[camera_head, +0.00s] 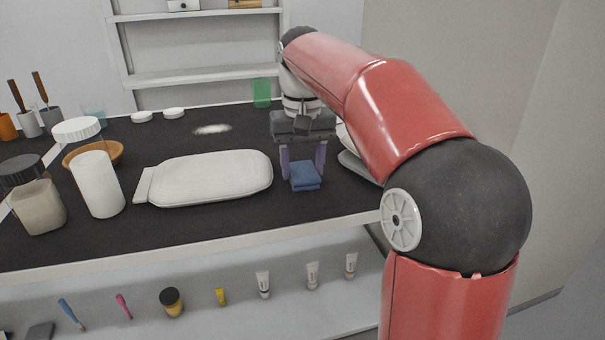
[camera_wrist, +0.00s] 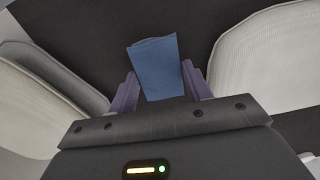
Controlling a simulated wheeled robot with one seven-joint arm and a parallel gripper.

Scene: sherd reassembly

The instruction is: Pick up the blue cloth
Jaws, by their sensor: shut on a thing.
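The blue cloth (camera_head: 305,176) is a small folded pad near the right part of the black table top. My gripper (camera_head: 303,168) points down at it, with one purple finger on each side, and is shut on the cloth. In the wrist view the cloth (camera_wrist: 156,66) stands out between the two purple fingertips of my gripper (camera_wrist: 160,88). I cannot tell whether the cloth still touches the table.
A white padded cushion (camera_head: 213,178) lies just left of the cloth. Another pale cushion (camera_head: 356,168) lies to the right, partly behind my arm. A white jar (camera_head: 97,184) and a beige jar (camera_head: 38,207) stand at the left. Tubes and tools lie on the lower shelf (camera_head: 215,318).

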